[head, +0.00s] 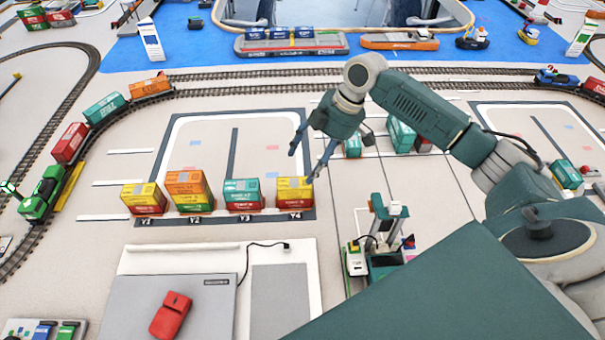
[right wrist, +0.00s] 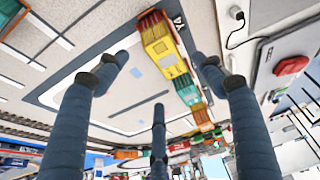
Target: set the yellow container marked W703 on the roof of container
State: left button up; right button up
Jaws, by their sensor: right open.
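A yellow container (head: 293,188) sits on a red one at slot Y4, the right end of the front row. Another yellow container (head: 141,194) sits on a red one at Y1. I cannot read W703 on either. In the right wrist view a yellow container (right wrist: 166,52) shows beyond and between the spread fingers (right wrist: 160,62). My left gripper is not in view.
A small teal crane model (head: 386,235) stands right of the row. A grey laptop-like panel with a red mouse (head: 171,315) lies in front. A curved track with a green locomotive (head: 42,195) and wagons runs at left. The yard behind the row is clear.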

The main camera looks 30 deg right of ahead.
jog(key=v, duration=0.3)
jog(key=shift+r, duration=0.3)
